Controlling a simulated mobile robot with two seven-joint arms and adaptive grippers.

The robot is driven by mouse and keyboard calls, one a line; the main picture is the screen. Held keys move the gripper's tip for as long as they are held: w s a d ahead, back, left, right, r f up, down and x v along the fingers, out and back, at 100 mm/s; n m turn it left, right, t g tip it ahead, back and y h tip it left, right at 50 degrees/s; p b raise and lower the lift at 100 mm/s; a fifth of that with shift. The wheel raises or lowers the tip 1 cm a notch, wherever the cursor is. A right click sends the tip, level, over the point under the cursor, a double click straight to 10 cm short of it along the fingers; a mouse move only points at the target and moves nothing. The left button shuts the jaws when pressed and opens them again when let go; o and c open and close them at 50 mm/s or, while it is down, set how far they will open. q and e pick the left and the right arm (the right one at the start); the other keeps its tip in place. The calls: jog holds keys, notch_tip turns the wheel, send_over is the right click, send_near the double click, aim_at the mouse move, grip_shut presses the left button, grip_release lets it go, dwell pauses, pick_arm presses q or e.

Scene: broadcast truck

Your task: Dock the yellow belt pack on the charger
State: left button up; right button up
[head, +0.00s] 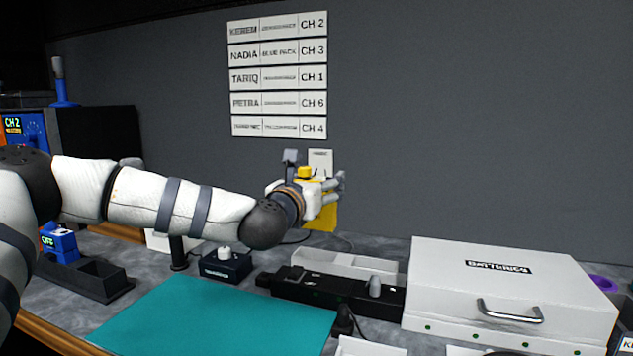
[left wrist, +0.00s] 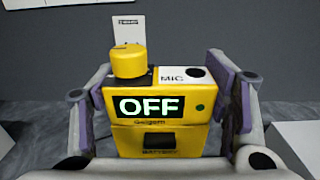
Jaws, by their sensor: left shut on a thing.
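The yellow belt pack (head: 322,217) is held up in front of the grey wall, above the counter. In the left wrist view the yellow belt pack (left wrist: 160,125) stands upright, with a yellow knob, a MIC label and a display reading OFF. My left gripper (head: 333,190) is shut on it, with a finger on each side in the left wrist view (left wrist: 160,98). A black slotted tray (head: 98,288), possibly the charger, lies at the lower left, away from the pack. A blue pack (head: 60,244) stands at its back end. My right gripper is not in view.
A teal mat (head: 215,315) lies at the front. A long black unit (head: 330,290) and a grey-white bin (head: 345,263) stand behind its right end. A white BATTERIES case (head: 510,290) fills the right. A small black box (head: 226,264) stands below my left arm.

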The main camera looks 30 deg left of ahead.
pick_arm(q)
notch_tip(320, 180, down, 5)
jog(key=shift+w+r+b, duration=0.1)
jog(key=shift+b, duration=0.7)
jog(key=shift+f, duration=0.25)
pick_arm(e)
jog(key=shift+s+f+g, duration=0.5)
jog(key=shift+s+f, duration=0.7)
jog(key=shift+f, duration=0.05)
pick_arm(q)
jog(key=shift+r, duration=0.15)
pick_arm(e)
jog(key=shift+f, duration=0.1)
pick_arm(q)
jog(key=shift+f, duration=0.2)
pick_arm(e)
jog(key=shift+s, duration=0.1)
pick_arm(q)
jog(key=shift+f+b, duration=0.35)
jog(key=shift+b, duration=0.1)
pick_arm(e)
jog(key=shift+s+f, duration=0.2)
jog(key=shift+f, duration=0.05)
pick_arm(q)
jog(key=shift+f+b, duration=1.2)
jog(key=shift+f, duration=1.05)
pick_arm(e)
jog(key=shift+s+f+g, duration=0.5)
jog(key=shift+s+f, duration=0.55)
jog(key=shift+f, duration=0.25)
